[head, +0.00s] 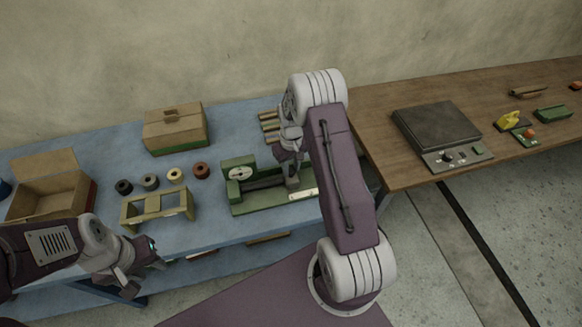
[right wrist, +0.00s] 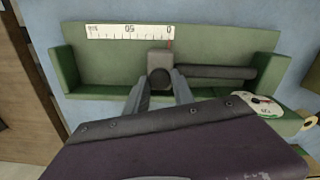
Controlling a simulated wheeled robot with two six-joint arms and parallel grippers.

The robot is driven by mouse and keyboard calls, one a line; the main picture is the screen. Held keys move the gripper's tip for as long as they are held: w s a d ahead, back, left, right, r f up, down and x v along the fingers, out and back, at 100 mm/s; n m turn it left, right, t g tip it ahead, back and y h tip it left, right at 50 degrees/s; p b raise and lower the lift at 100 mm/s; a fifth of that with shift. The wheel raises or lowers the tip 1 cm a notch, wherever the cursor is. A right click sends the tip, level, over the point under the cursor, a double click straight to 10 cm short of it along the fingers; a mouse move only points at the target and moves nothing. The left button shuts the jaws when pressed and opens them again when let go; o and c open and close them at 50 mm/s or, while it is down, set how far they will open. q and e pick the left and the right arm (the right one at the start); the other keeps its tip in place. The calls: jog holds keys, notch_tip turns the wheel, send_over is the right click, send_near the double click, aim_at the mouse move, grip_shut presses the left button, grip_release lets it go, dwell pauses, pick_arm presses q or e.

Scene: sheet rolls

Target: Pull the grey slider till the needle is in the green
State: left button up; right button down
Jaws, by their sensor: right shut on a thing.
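The green device (head: 245,203) stands on the blue table, with a round white dial (head: 240,173) at its left end. The dial also shows at the right of the right wrist view (right wrist: 264,103); its needle is too small to read surely. The grey slider (right wrist: 160,62) sits on a dark rod, near the 0 and a red mark of the white scale (right wrist: 130,31). My right gripper (right wrist: 159,86) is shut on the slider's dark knob, reaching the device from above in the head view (head: 291,180). My left gripper (head: 148,262) is near the table's front edge, away from the device; its jaws are unclear.
A wooden stand (head: 157,209), several small rolls (head: 175,174), a cardboard box (head: 175,128) and an open box (head: 48,190) are left of the device. A brown table (head: 400,175) on the right bears a dark flat plate unit (head: 437,125).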

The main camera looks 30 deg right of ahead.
dwell(0.8)
jog(key=d, duration=0.4)
jog(key=shift+s+d, duration=0.15)
jog(key=shift+s, duration=0.25)
jog(key=c, duration=1.1)
grip_release()
jog(key=shift+s, duration=0.15)
jog(key=shift+o, duration=0.2)
jog(key=shift+r, duration=0.1)
notch_tip(320, 180, up, 9)
jog(key=b, duration=0.1)
